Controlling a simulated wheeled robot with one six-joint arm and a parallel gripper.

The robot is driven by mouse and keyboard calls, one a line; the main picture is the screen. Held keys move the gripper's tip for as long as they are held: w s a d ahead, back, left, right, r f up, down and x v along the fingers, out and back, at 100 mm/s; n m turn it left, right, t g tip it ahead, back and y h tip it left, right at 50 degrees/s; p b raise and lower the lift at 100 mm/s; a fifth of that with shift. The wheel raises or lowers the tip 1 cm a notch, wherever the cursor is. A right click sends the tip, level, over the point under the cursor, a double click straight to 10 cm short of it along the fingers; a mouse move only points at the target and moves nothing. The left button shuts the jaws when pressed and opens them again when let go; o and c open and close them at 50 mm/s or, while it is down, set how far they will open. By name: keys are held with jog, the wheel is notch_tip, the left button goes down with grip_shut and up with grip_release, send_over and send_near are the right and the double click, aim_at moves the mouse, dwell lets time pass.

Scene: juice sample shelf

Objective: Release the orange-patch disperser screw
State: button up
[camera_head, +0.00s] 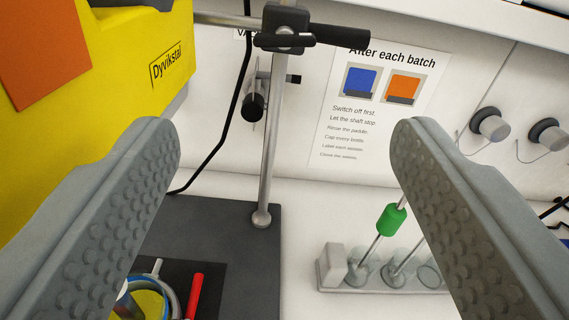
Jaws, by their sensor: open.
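The yellow disperser (130,75), lettered "Dyvikstal", fills the upper left, with an orange patch (42,50) on its face. A metal arm runs right from it to a black clamp (284,28) on an upright steel rod (272,130). A black screw handle (340,34) sticks out to the right of the clamp. My gripper (285,135) is open and empty, its grey ridged fingers wide apart. The rod shows between the fingers, and the clamp and handle lie above the fingertips. I cannot tell how far off they are in depth.
The rod stands on a dark base plate (185,230). A red stick (196,296) and a container's rim (170,300) are at lower left. A white rack (345,287) holds glassware and a green-sleeved rod (390,220). A notice (372,110) and wall knobs (492,127) are behind.

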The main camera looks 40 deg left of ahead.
jog(key=c, duration=0.7)
jog(key=shift+f, duration=0.1)
jog(key=c, duration=0.4)
jog(key=shift+s+f+g, duration=0.2)
jog(key=shift+f+g, duration=0.1)
grip_shut()
jog(key=t+y, duration=0.2)
jog(key=y, duration=0.2)
send_near(285, 38)
jog(key=s+r+x, duration=0.1)
jog(key=x, duration=0.8)
jog(key=shift+s+a+n, duration=0.3)
jog(key=shift+s+a, duration=0.05)
